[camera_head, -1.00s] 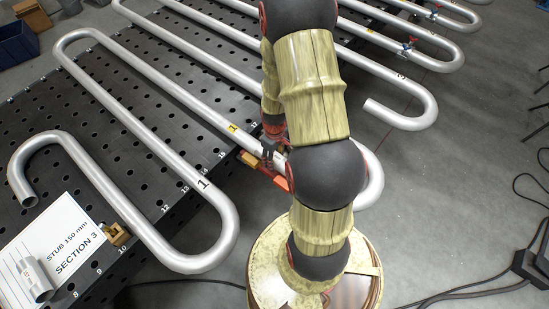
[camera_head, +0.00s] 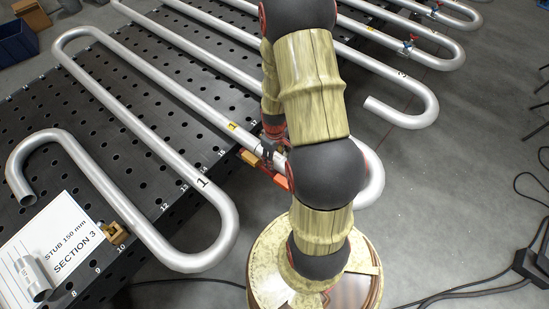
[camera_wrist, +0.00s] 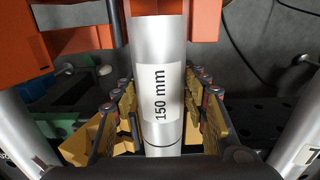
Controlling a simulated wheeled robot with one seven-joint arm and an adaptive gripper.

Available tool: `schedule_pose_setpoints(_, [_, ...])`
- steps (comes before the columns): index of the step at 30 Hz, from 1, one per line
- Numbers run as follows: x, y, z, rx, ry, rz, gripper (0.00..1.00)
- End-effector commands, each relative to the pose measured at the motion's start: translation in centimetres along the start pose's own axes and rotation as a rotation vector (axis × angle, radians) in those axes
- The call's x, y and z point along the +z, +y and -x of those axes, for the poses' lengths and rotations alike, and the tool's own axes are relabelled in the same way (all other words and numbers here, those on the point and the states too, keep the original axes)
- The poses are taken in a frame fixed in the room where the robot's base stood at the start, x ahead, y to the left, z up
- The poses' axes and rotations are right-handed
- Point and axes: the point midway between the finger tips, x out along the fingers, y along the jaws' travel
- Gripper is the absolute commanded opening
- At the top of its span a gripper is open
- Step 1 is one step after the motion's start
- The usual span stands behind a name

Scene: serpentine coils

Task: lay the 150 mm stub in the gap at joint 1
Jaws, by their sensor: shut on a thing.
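The silver stub (camera_wrist: 160,45), labelled "150 mm", lies between the fingers of my gripper (camera_wrist: 160,108) in the wrist view. My gripper is shut on it, with gold fingers on both sides. A dark seam crosses the tube just below the label, with more tube in line beyond it. In the head view my gripper (camera_head: 268,152) is low at the table's edge, on the pipe line past the yellow "1" tag (camera_head: 232,127). My arm hides most of the joint there, so I cannot tell how both stub ends sit.
Orange blocks (camera_head: 281,182) sit beside the joint. Silver serpentine coils (camera_head: 130,95) cover the black perforated table (camera_head: 140,150). A white card (camera_head: 70,225) reading "STUB 150 mm SECTION 3" holds another short tube (camera_head: 35,280). A brass-coloured clamp (camera_head: 113,233) stands beside it.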

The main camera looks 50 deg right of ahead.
Motion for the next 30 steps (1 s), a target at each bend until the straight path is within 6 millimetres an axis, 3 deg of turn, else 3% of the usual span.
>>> schedule_pose_setpoints(29, [-0.93,0.07,0.07,0.002,0.002,0.0,0.03])
schedule_pose_setpoints(30, [-0.95,0.08,0.08,0.002,0.003,0.0,0.44])
